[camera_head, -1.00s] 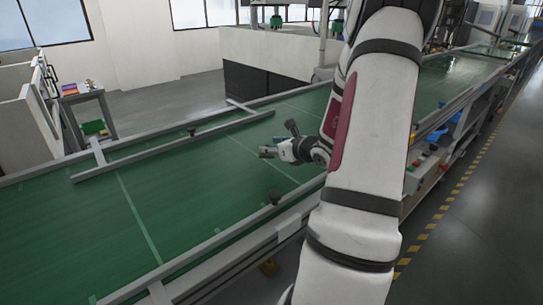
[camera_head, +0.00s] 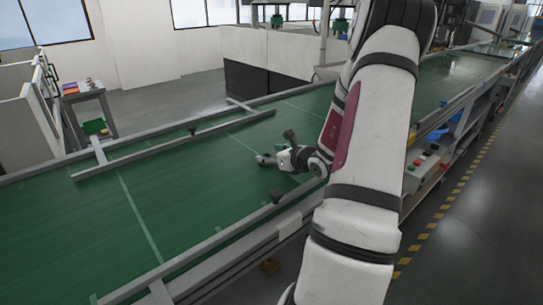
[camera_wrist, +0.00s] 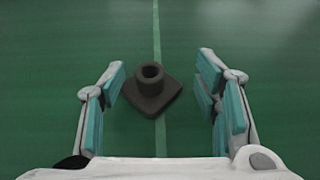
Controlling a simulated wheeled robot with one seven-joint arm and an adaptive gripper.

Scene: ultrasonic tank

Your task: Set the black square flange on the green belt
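The black square flange (camera_wrist: 152,88) has a square base and a round raised collar with a hole. The flange's left corner is close to the left finger, and a wider gap shows on the right. In the head view my gripper (camera_head: 274,150) is low over the belt (camera_head: 80,220); I cannot make out the flange there.
A grey rail (camera_head: 190,135) runs along the belt's far side, and a near rail (camera_head: 210,243) carries a dark knob (camera_head: 276,196). A control box (camera_head: 422,168) with buttons stands right of my arm. The belt left of my gripper is clear.

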